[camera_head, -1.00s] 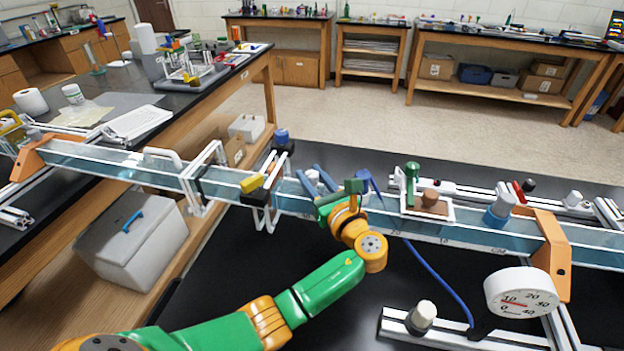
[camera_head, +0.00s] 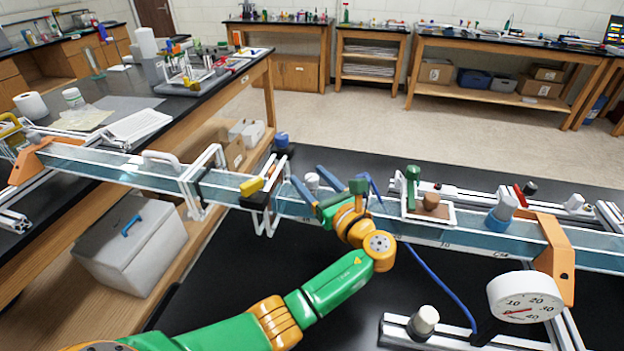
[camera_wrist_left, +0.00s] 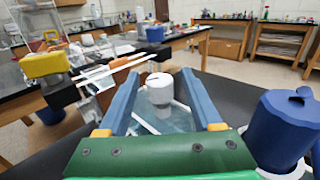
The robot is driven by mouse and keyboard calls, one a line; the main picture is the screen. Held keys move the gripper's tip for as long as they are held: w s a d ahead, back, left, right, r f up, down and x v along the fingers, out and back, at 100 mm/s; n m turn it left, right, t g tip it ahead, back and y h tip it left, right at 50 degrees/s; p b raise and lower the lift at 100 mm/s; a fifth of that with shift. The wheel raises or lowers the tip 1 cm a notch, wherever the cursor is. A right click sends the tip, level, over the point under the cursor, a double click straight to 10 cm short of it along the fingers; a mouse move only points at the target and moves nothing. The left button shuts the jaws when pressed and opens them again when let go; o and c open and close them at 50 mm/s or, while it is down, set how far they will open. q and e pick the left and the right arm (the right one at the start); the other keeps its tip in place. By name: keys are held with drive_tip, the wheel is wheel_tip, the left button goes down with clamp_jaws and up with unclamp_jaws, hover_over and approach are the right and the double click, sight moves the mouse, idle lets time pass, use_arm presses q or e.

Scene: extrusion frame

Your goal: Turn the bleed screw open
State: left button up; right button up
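A white screw with a slotted round head, which I take to be the bleed screw (camera_head: 312,180), stands on the long clear channel (camera_head: 470,238). It also shows in the left wrist view (camera_wrist_left: 160,90), upright. My left gripper (camera_head: 312,183) is open, with its two blue fingers on either side of the screw head. In the left wrist view the gripper (camera_wrist_left: 158,80) shows a gap between each finger and the head. The screw's lower part sits over the pale channel. My right gripper is in neither view.
A blue capped cylinder (camera_wrist_left: 285,130) stands close to the right of the left gripper. A yellow-handled clamp (camera_head: 252,186) is to its left. A green-handled valve (camera_head: 412,178), a blue tube (camera_head: 440,280) and a dial gauge (camera_head: 525,298) are to the right.

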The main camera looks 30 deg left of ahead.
sight(315, 184)
use_arm(q)
drive_tip(key=b+v, duration=0.2)
drive_tip(key=v, duration=0.4)
drive_tip(key=shift+s+d+f, duration=0.1)
drive_tip(key=shift+s+d, duration=0.1)
drive_tip(key=shift+d, duration=0.1)
drive_tip(key=shift+s+d, duration=0.15)
drive_tip(key=shift+d, duration=0.1)
drive_tip(key=shift+a, duration=0.15)
